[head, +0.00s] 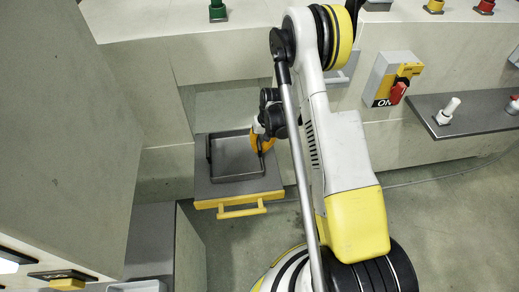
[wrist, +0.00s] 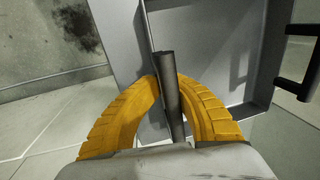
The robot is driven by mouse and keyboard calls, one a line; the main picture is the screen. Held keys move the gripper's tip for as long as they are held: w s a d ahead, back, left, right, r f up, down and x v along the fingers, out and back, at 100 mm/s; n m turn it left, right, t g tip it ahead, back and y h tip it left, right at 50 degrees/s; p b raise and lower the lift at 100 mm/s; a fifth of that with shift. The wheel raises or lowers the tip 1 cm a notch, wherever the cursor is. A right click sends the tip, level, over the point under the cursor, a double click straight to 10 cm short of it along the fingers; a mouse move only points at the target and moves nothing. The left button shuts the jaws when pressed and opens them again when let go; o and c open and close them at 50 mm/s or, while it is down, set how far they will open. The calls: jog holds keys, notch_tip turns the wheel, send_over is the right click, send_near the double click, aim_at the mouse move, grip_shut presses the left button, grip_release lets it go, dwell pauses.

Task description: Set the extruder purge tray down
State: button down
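The extruder purge tray (head: 237,177) is a shallow dark grey square pan with an upright black handle on each of two opposite sides. In the head view it is over the grey top of a yellow-handled drawer (head: 200,188). I cannot tell whether its underside touches that top. My gripper (head: 263,141) is at the tray's right side, partly hidden by my arm. In the wrist view the yellow fingers of my gripper (wrist: 168,85) close around the near dark handle bar (wrist: 168,68). The tray's far wall (wrist: 272,55) and far handle (wrist: 296,75) show at right.
The drawer's yellow handle (head: 240,208) faces the front. A tall grey panel (head: 75,120) stands at left. A switch box (head: 385,78) with a red knob is on the wall at right, beside a dark shelf (head: 470,122) with small fittings. Bare floor (head: 430,210) lies at right.

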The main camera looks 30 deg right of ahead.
jog(key=c, duration=2.1)
grip_release()
jog(key=shift+f, duration=0.1)
jog(key=o, duration=0.5)
